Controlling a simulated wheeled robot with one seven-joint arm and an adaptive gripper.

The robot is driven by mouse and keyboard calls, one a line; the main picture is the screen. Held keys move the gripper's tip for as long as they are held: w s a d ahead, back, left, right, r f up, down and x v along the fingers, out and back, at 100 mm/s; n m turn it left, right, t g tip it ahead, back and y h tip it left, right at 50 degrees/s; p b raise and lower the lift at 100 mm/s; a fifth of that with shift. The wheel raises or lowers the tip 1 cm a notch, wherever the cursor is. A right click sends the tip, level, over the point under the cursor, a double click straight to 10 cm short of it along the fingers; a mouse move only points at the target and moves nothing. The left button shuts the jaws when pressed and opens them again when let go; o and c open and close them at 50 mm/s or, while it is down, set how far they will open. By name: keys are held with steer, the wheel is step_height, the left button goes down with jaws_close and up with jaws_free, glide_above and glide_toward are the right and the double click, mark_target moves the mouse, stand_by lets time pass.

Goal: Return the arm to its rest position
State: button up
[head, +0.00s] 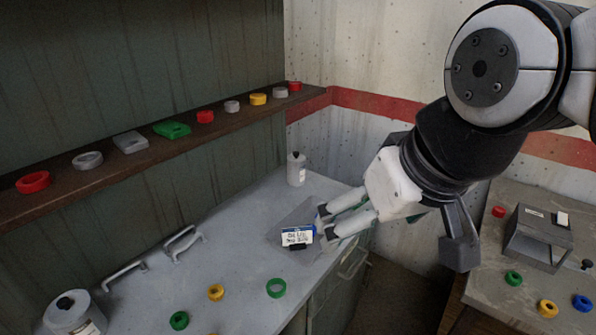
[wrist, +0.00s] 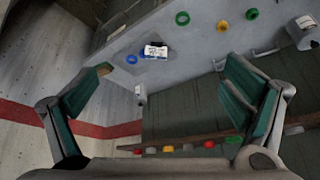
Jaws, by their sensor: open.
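My arm comes in from the upper right of the head view. My gripper (head: 326,225) is open, with its fingertips over or near the right end of the grey bench (head: 240,245). In the wrist view the two fingers of my gripper (wrist: 166,68) stand wide apart with nothing between the pads. Beyond them a small holder with a white label card (head: 297,236) stands on the bench; the card also shows in the wrist view (wrist: 155,51). A blue ring (wrist: 131,59) lies beside it, mostly hidden by the fingers in the head view.
A brown shelf (head: 100,172) with several rings and blocks runs along the wall. A white bottle (head: 296,169) stands at the bench's back corner, and a canister (head: 72,313) at front left. Green (head: 276,288) and yellow rings lie between. A second table (head: 485,270) holds a grey box (head: 538,238).

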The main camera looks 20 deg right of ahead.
steer(key=shift+s+d, duration=0.15)
steer(key=shift+s, duration=0.45)
